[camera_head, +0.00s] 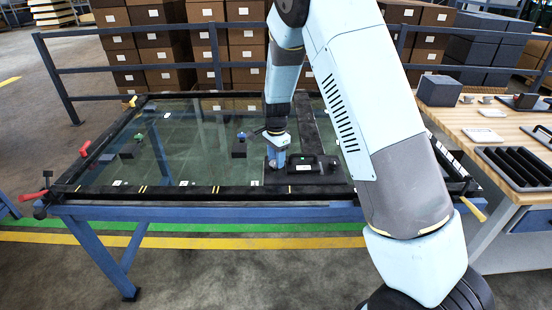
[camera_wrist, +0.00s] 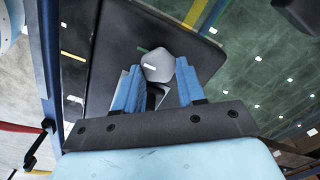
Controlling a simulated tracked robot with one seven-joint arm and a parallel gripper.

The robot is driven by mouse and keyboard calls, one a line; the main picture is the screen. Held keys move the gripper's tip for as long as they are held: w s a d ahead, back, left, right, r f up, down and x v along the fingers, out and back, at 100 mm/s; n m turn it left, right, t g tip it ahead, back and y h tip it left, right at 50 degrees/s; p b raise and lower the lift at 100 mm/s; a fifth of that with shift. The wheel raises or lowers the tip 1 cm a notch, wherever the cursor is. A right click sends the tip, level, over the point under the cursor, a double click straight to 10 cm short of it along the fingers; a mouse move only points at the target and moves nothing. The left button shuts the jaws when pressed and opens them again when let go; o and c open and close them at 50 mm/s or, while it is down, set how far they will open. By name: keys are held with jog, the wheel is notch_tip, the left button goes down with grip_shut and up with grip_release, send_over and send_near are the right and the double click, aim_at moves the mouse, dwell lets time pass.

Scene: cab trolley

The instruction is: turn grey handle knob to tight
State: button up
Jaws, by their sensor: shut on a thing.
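The grey handle knob (camera_wrist: 157,65) shows in the wrist view between the blue fingers of my gripper (camera_wrist: 159,78), with a small white mark on it. My gripper is shut on the knob from above. In the head view my gripper (camera_head: 277,158) points down at the left part of a black plate (camera_head: 325,178), and the knob is mostly hidden there. The plate, with a dark raised handle (camera_head: 314,164), lies on the near part of a framed glass panel (camera_head: 205,165). I cannot tell the knob's turn angle.
My arm crosses the right side of the head view. Red-handled clamps (camera_head: 32,195) sit on the blue trolley's left edge. A wooden bench (camera_head: 480,122) with a black slotted tray (camera_head: 515,167) stands to the right. Cartons (camera_head: 165,48) are stacked behind a railing.

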aim_at(275, 161)
jog(key=shift+w+a, duration=0.1)
jog(key=shift+a, duration=0.05)
jog(key=o, duration=1.1)
jog(key=shift+c, duration=0.2)
notch_tip(275, 161, up, 14)
jog(key=shift+f, duration=0.15)
